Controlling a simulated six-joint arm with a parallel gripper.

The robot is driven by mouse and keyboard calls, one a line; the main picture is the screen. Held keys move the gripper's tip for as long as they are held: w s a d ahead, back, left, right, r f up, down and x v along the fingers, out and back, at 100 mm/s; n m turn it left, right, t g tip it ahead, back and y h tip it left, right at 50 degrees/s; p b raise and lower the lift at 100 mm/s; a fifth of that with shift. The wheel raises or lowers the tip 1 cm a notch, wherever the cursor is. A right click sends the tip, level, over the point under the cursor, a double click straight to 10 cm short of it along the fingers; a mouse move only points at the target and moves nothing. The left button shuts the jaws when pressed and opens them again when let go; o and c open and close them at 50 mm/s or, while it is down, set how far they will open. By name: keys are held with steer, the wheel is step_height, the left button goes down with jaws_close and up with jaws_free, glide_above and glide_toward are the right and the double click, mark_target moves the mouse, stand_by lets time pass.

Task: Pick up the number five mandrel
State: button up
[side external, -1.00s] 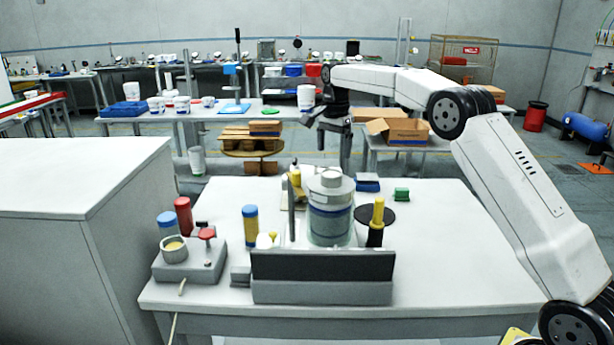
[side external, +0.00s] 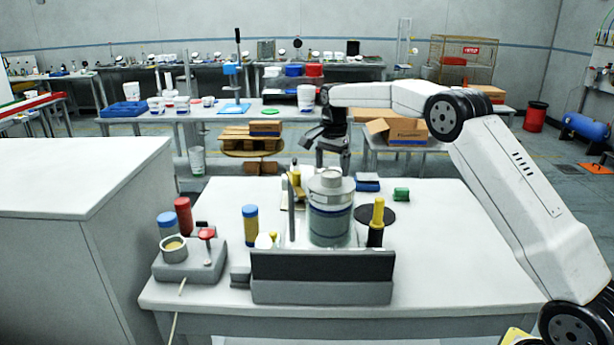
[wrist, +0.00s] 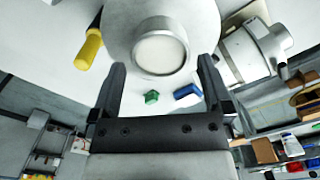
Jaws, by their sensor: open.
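No number five can be read on anything, so I cannot tell which piece is the number five mandrel. A large grey-white cylinder with a blue band (side external: 330,222) and a narrower round cap stands upright on the near table. In the wrist view a large round body with a round cap (wrist: 160,50) shows from above, apparently the same piece. My gripper (side external: 332,160) is beyond and above the cylinder in the side view. In the wrist view my gripper (wrist: 162,66) is open, its fingers appearing either side of the cap with nothing held.
A yellow-handled tool (side external: 378,214) stands right of the cylinder. A green block (side external: 401,194) and a blue block (side external: 367,183) lie behind it. A dark panel on a grey base (side external: 322,290) stands in front. A grey block (side external: 205,262) is left. The table's right side is clear.

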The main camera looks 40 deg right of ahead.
steer(key=shift+f, duration=1.35)
jaws_close()
steer(key=shift+r, duration=0.15)
